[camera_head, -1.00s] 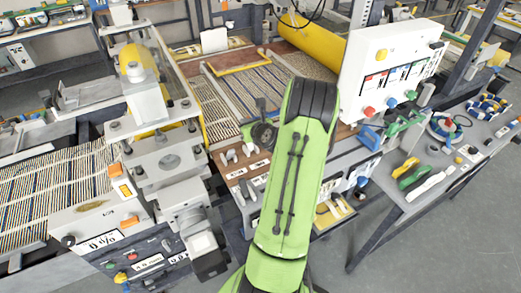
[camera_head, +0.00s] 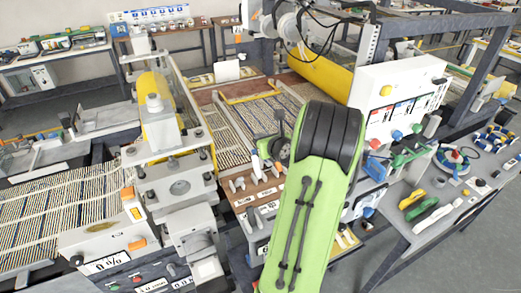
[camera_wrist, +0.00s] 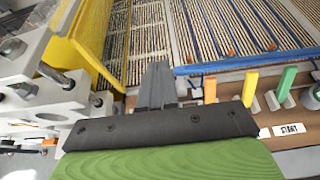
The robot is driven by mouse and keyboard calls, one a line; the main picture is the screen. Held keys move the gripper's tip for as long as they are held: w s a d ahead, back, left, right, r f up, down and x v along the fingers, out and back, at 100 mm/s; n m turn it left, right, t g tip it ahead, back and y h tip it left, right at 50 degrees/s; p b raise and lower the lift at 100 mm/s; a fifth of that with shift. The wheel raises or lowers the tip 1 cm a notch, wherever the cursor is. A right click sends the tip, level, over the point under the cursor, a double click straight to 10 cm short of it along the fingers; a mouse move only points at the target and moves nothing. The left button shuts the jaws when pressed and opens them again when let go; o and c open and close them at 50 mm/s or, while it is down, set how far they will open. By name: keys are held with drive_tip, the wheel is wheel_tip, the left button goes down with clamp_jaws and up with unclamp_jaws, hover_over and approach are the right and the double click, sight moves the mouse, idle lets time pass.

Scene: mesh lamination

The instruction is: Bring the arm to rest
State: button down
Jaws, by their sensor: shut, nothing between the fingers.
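My green arm with its black joint cover rises at the lower middle of the head view, in front of the machine. My gripper (camera_wrist: 157,68) shows in the wrist view as two dark grey fingers pressed together, with nothing between them. It is above a wooden strip with several small handles, near a striped mesh panel (camera_wrist: 215,38). In the head view the arm hides part of the panel's surroundings, and my fingertips cannot be made out clearly. I cannot tell the exact gap between the fingers and the strip below.
A yellow-and-grey press unit (camera_head: 180,185) stands left of my arm. A white control box (camera_head: 400,95) with coloured knobs stands to the right. A yellow roller (camera_head: 322,76) lies behind.

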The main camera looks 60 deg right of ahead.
drive_tip(key=shift+s+a+r, duration=0.2)
drive_tip(key=shift+s+r, duration=0.1)
drive_tip(key=shift+r, duration=0.35)
drive_tip(key=shift+s+a+r, duration=0.2)
drive_tip(key=shift+s+r, duration=0.1)
drive_tip(key=shift+r, duration=0.3)
